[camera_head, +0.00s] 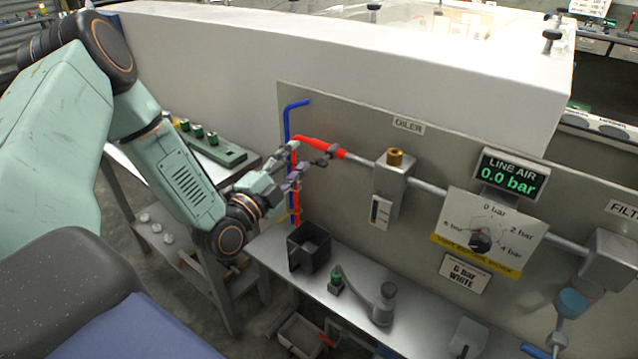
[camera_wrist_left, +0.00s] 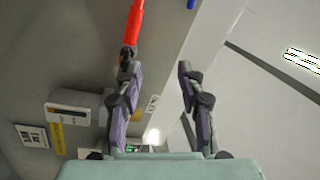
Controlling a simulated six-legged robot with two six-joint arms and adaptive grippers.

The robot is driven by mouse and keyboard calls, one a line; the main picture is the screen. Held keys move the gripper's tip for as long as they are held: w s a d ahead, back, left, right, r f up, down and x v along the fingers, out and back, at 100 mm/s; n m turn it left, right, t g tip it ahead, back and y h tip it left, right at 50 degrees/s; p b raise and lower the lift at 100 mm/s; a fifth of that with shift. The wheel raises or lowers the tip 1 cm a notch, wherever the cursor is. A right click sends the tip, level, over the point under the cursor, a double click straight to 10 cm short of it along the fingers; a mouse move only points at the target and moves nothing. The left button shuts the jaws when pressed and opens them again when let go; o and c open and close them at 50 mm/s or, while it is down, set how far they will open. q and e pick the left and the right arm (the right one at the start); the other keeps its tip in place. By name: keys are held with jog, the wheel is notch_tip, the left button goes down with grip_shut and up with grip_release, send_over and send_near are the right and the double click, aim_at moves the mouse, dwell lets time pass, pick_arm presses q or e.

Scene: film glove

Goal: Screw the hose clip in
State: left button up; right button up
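A red hose (camera_head: 318,144) runs to the grey pipe on the upright panel, left of the oiler block (camera_head: 388,190). A small dark piece, seemingly the hose clip (camera_head: 341,153), sits where the hose meets the pipe. My left gripper (camera_head: 311,155) is at the panel just below the hose, fingers spread. In the left wrist view the gripper (camera_wrist_left: 155,68) is open with nothing between its fingers. The red hose (camera_wrist_left: 134,22) and dark clip (camera_wrist_left: 127,53) lie beyond the left finger's tip; I cannot tell whether they touch. My right gripper is out of view.
A blue hose (camera_head: 288,125) stands left of the red one. Below is a metal bench (camera_head: 275,240) with a black open box (camera_head: 308,248) and a green-topped piece (camera_head: 336,280). The line air display (camera_head: 512,175) reads 0.0 bar. A green rack (camera_head: 215,148) stands left, behind my arm.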

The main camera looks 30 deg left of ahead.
aim_at(318, 165)
pick_arm(q)
jog(key=f+n+b, duration=0.1)
jog(key=n, duration=0.1)
jog(key=d+f+n+g+b, duration=0.1)
jog(key=n, duration=0.1)
jog(key=d+f+n+b, duration=0.1)
jog(key=n, duration=0.1)
jog(key=shift+w+d+f+g+b, duration=0.1)
jog(key=shift+d+f+g+b, duration=0.15)
jog(key=shift+g+b, duration=0.05)
jog(key=w+b, duration=0.1)
jog(key=w, duration=0.4)
jog(key=shift+b, duration=0.35)
jog(key=shift+w+a, duration=0.1)
jog(key=shift+w, duration=0.65)
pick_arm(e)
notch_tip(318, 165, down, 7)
pick_arm(q)
grip_shut()
